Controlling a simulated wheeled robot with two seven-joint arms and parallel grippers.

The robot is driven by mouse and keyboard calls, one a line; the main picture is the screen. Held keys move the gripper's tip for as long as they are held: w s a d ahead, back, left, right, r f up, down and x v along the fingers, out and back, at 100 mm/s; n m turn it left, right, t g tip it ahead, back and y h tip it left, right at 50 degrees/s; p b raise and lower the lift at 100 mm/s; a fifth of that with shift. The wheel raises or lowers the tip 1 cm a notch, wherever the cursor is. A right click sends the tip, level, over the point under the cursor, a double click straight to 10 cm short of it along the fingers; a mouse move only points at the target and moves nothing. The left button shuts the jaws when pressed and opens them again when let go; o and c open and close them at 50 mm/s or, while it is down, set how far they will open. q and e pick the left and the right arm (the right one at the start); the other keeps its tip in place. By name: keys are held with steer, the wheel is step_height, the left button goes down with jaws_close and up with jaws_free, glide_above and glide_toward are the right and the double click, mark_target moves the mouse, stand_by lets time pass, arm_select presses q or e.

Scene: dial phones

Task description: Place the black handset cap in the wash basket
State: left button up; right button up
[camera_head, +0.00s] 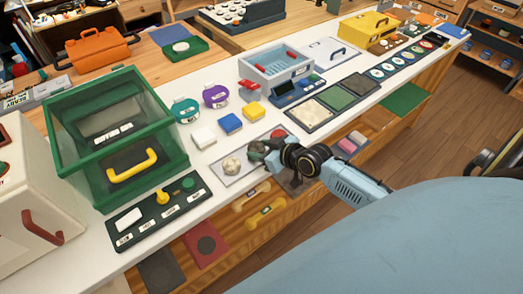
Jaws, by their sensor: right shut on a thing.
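My right gripper (262,155) comes in from the right, low over the small grey mat at the front of the white counter. It is shut on a small dark rounded piece that the fingers largely hide; it may be the black handset cap, but I cannot tell for sure. A beige knobbly cap (231,166) lies on the mat just left of the gripper, and a red cap (278,134) lies behind it. A pale blue basin with red handles (296,70), which looks like the wash basket, stands farther back on the counter. My left gripper is not in view.
A green glass-sided case (170,116) and a dark control panel (160,214) stand to the left. White, blue and yellow blocks, a teal and a purple round item lie between mat and basin. Dark, green and beige pads (345,97) lie right of them.

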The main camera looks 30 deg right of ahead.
steer(key=shift+f, duration=0.2)
steer(key=shift+f, duration=0.15)
steer(key=o, duration=1)
steer(key=shift+c, duration=0.2)
steer(key=shift+b, duration=0.35)
steer(key=p+v, duration=0.2)
steer(key=v, duration=1.1)
steer(key=shift+r, duration=0.25)
steer(key=shift+s+a, duration=0.1)
